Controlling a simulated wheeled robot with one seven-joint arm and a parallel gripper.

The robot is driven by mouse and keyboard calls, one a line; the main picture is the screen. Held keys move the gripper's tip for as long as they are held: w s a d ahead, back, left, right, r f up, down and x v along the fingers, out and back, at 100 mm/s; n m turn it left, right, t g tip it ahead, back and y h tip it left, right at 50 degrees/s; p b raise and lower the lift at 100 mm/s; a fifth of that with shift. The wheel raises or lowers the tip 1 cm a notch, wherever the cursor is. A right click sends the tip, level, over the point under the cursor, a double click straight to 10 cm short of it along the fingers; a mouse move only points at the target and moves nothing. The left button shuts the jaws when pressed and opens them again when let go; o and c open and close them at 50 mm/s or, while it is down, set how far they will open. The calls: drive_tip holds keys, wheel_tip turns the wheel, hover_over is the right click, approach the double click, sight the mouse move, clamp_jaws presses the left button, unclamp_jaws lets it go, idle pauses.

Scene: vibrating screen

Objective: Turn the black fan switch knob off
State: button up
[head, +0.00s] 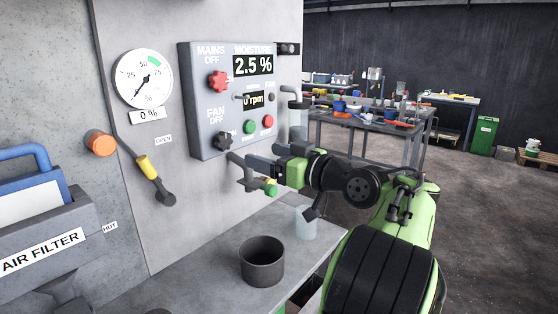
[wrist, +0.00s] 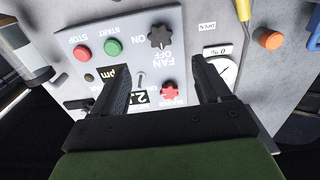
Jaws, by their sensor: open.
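The black fan knob (head: 223,141) is on the lower left of the grey control panel (head: 200,120), below the label "FAN OFF". It also shows in the wrist view (wrist: 160,37), top centre, beyond my fingertips and between their lines. My gripper (head: 247,170) is in front of and below the panel's lower edge in the head view, to the right of the black knob. In the wrist view my gripper (wrist: 160,75) has its two dark fingers spread apart with nothing between them. No finger touches the black knob.
A red mains knob (head: 217,82), green button (head: 249,127) and red button (head: 267,122) share the panel. A yellow-handled lever (head: 149,169) and round gauge (head: 143,79) are to the left. A dark cup (head: 262,262) stands on the bench below.

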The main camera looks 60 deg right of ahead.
drive_tip(key=shift+v, duration=1.25)
